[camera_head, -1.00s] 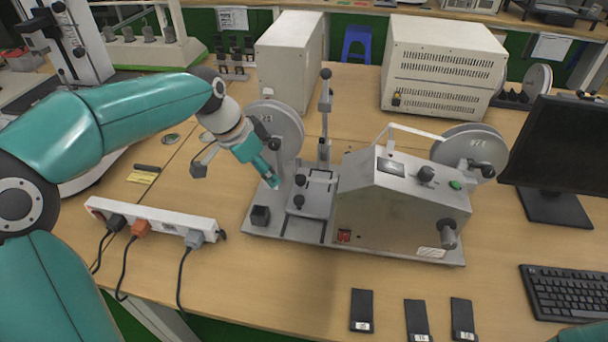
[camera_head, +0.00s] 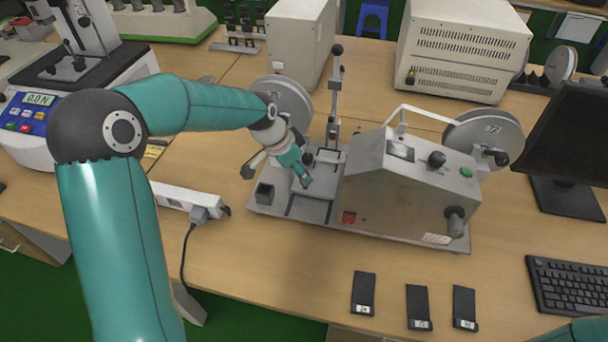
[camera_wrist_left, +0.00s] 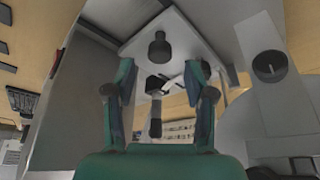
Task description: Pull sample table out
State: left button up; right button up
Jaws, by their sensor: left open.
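The sample table (camera_head: 312,208) is a flat light-grey plate on the left side of the grey test machine (camera_head: 405,195). My left gripper (camera_head: 304,182) is right over it and hides its black knobs in the head view. In the left wrist view the left gripper (camera_wrist_left: 162,85) is open, with one teal finger on each side. The pale plate (camera_wrist_left: 190,32) lies beyond the fingers. A black knob (camera_wrist_left: 160,46) on it appears between and just past the fingertips. I cannot tell whether the fingers touch anything. My right gripper is out of view.
A grey disc wheel (camera_head: 285,98) and an upright post (camera_head: 335,95) stand behind the gripper. A white power strip (camera_head: 190,202) lies to the left. Several black weights or slabs (camera_head: 364,293) lie in front. A monitor (camera_head: 565,135) and keyboard (camera_head: 570,288) are at right.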

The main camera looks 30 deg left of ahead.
pick_arm(q)
jog(key=shift+x, duration=1.95)
grip_shut()
